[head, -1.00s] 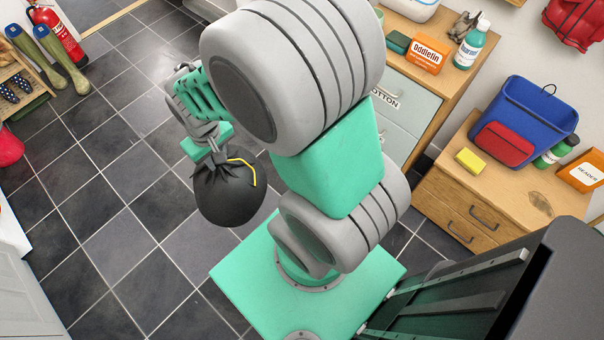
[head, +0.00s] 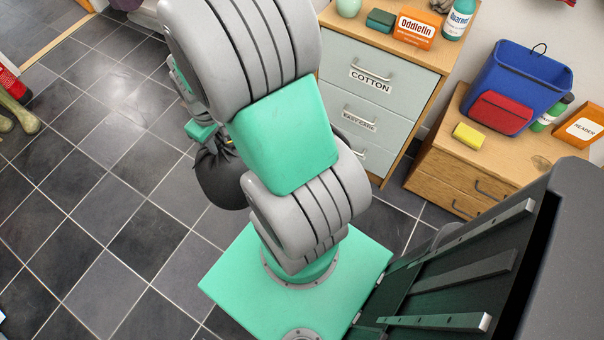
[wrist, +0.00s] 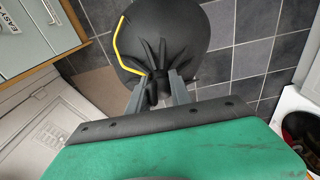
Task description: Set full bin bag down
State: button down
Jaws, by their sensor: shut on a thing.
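The full bin bag (head: 221,180) is black, round and gathered at its neck, with a yellow tie. In the head view my arm hides part of it, and it hangs left of my arm above the tiled floor. In the wrist view the bag (wrist: 165,38) fills the top middle, and the yellow tie runs down its left side. My gripper (wrist: 160,90) is shut on the gathered neck of the bag. In the head view the fingers are hidden behind my arm. I cannot tell exactly how high the bag is above the floor.
Dark floor tiles (head: 90,210) lie clear to the left. Green wellies (head: 18,112) stand at the left edge. A white machine (wrist: 298,120) shows in the wrist view.

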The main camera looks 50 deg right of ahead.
jog(key=s+d+f+n+b, duration=0.1)
jog(key=s+d+f+b, duration=0.3)
jog(key=d+f+b, duration=0.55)
jog(key=s+d+f+b, duration=0.5)
jog(key=d+f+b, duration=0.2)
jog(key=d+f, duration=0.5)
jog(key=s+d+f+n+b, duration=0.1)
jog(key=s+d+f+b, duration=0.35)
jog(key=s+f, duration=0.75)
jog(key=w+f+b, duration=0.7)
jog(key=w+f, duration=0.4)
jog(key=w, duration=0.1)
jog(key=shift+w+d, duration=0.2)
jog(key=shift+d, duration=0.05)
jog(key=shift+f+b, duration=0.25)
jog(key=shift+b, duration=0.05)
